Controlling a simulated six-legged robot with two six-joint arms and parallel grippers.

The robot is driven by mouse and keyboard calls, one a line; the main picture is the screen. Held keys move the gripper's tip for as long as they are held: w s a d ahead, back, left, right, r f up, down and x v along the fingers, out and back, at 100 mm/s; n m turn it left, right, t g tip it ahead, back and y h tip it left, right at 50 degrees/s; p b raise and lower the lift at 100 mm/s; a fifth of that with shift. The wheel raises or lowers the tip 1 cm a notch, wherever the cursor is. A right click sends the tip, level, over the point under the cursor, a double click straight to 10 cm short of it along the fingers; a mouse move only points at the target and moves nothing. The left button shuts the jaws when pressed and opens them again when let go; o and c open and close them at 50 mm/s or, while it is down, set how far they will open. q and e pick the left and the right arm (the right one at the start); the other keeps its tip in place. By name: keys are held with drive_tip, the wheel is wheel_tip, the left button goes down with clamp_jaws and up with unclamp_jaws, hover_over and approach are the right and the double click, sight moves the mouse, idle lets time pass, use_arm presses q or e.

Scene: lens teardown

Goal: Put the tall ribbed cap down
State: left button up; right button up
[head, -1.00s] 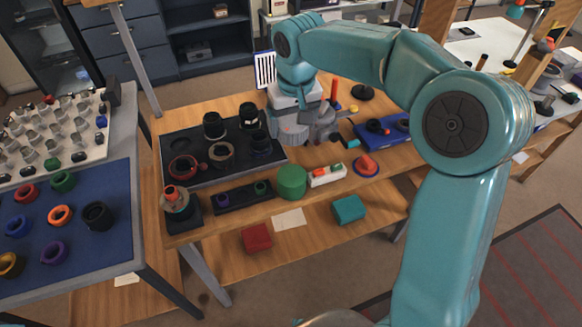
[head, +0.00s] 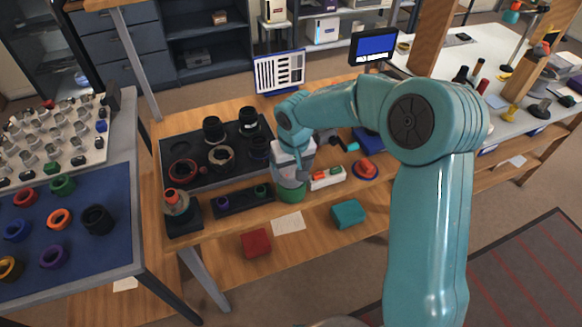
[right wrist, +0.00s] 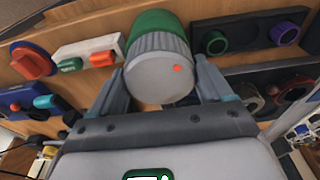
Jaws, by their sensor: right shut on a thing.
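The tall ribbed cap (right wrist: 160,72) is grey, with an orange dot on its flat end, in the right wrist view. My right gripper (right wrist: 161,78) is shut on it, with a finger on either side. A green round block (right wrist: 158,21) lies directly behind the cap in that view. In the head view my right gripper (head: 291,178) is right over the green block (head: 291,193) at the front of the wooden table, and hides the cap there. I cannot tell whether the cap touches the block. My left gripper is not in view.
A white box with coloured buttons (head: 327,179) and a red knob (head: 365,168) stand right of the block. A black holder with purple and green rings (head: 240,200) is close on its left. A dark tray (head: 182,147) with lens parts lies behind left.

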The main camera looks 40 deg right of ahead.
drive_tip(key=shift+s, duration=0.1)
drive_tip(key=shift+d+f, duration=0.1)
drive_tip(key=shift+f, duration=0.1)
drive_tip(key=o, duration=0.9)
drive_tip(key=shift+o, duration=0.2)
wheel_tip(320, 180, up, 12)
drive_tip(key=s, duration=0.1)
drive_tip(key=shift+s+a+r, duration=0.2)
drive_tip(key=shift+s+a, duration=0.05)
drive_tip(key=shift+s, duration=0.1)
